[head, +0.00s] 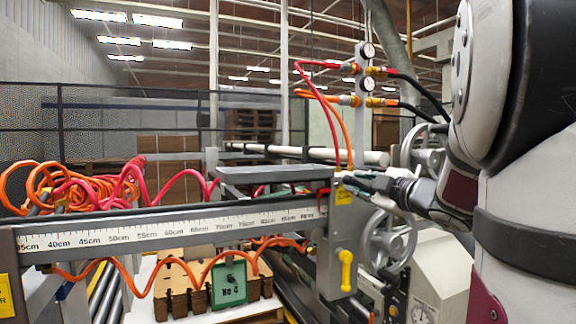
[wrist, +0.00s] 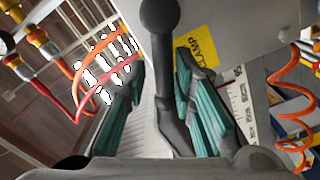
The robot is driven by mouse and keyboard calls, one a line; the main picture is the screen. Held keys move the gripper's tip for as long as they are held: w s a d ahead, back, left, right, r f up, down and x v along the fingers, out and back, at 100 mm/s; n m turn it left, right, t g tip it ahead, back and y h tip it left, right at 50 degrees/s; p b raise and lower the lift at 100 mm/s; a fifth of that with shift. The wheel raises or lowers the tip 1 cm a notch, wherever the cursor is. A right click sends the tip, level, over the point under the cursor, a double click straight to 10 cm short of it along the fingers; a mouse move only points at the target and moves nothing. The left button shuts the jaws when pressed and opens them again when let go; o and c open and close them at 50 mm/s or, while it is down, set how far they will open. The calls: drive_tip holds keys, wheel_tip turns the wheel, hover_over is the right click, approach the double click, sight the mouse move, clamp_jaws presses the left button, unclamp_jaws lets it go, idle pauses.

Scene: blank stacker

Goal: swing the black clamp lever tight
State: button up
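The black clamp lever (wrist: 168,85) stands in the middle of the wrist view, with a round ball knob (wrist: 159,14) at its top end. My gripper (wrist: 160,85) is open, its two teal-padded fingers on either side of the lever. Gaps show between the lever and both fingers. A yellow label reading CLAMP (wrist: 197,48) is on the grey plate right of the lever. In the head view my gripper (head: 348,180) is at the grey end plate (head: 345,235), above its yellow label (head: 343,195). I cannot make out the lever clearly there.
A ruler rail (head: 150,230) runs left from the end plate. A yellow handle (head: 346,270) and a grey handwheel (head: 388,240) are below my gripper. Red and orange hoses (head: 330,110) hang from gauges above. A green-tagged stack (head: 229,282) stands under the rail.

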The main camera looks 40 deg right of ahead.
drive_tip(key=shift+s+d+r+m+p, duration=0.1)
drive_tip(key=shift+d+r+m+p, duration=0.1)
drive_tip(key=shift+r+m+p, duration=0.3)
drive_tip(key=shift+s+d+r+m+p, duration=0.15)
drive_tip(key=shift+m+p, duration=0.3)
drive_tip(key=shift+m, duration=0.45)
drive_tip(key=shift+d+r+m+p, duration=0.15)
drive_tip(key=shift+m+p, duration=0.25)
drive_tip(key=shift+p, duration=0.2)
drive_tip(key=shift+s+d+r+m+p, duration=0.1)
drive_tip(key=shift+d+r+m+p, duration=0.2)
drive_tip(key=shift+m+p, duration=0.8)
drive_tip(key=shift+s+d+r+m+p, duration=0.1)
drive_tip(key=shift+d+m+p, duration=0.45)
drive_tip(key=shift+p, duration=0.9)
drive_tip(key=shift+s+d+r+m+p, duration=0.1)
drive_tip(key=shift+d+m+p, duration=0.2)
drive_tip(key=shift+m+p, duration=0.75)
drive_tip(key=shift+s+d+r+m+p, duration=0.1)
drive_tip(key=shift+d+m+p, duration=0.15)
drive_tip(key=shift+m+p, duration=0.7)
drive_tip(key=s+a+m+p, duration=0.1)
drive_tip(key=s+m, duration=0.1)
drive_tip(key=s, duration=0.6)
drive_tip(key=shift+s+a, duration=0.15)
drive_tip(key=shift+s, duration=0.15)
